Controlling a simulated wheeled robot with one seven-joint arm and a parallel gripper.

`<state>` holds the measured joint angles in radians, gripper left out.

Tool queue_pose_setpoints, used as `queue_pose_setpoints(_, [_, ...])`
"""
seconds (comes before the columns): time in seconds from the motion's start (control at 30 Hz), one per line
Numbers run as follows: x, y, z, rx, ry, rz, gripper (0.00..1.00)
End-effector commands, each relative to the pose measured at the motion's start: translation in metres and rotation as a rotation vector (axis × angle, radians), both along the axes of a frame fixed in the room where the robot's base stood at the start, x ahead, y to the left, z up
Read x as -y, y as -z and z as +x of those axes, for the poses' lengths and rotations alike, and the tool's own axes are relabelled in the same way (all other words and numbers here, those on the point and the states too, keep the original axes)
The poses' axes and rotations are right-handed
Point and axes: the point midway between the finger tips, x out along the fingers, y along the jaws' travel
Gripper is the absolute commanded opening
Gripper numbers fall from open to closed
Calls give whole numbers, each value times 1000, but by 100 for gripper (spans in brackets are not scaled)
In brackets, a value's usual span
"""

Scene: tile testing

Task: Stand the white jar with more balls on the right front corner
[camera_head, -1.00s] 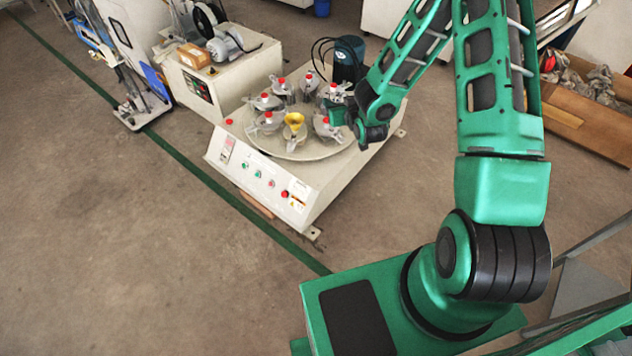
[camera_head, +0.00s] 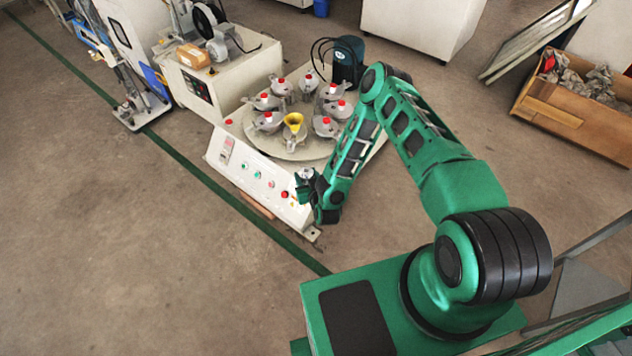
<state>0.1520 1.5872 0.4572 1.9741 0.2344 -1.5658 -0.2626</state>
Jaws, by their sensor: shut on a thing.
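My gripper (camera_head: 304,182) is over the front right part of the cream machine (camera_head: 240,175), close to its right front corner. It is shut on a small whitish thing (camera_head: 307,172), seemingly the white jar; it is mostly hidden by the fingers. I cannot see any balls in it. Behind, the round turntable (camera_head: 262,139) carries several grey holders with red knobs and one yellow funnel (camera_head: 294,121). I cannot make out a second white jar. Whether the held thing touches the machine top is too small to tell.
The sloped front panel has buttons and a red knob (camera_head: 285,194). A second machine with a motor (camera_head: 222,45) adjoins at the back left. The floor in front is clear.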

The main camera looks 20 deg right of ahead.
Motion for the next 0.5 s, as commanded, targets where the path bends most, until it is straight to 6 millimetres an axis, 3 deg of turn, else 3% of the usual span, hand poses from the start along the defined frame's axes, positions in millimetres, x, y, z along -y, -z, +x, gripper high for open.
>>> queue_pose_setpoints(0.2, [0, 19, -1, 3, -1, 0, 20])
queue_pose_setpoints(0.5, [35, 52, 43, 5, -3, -4, 20])
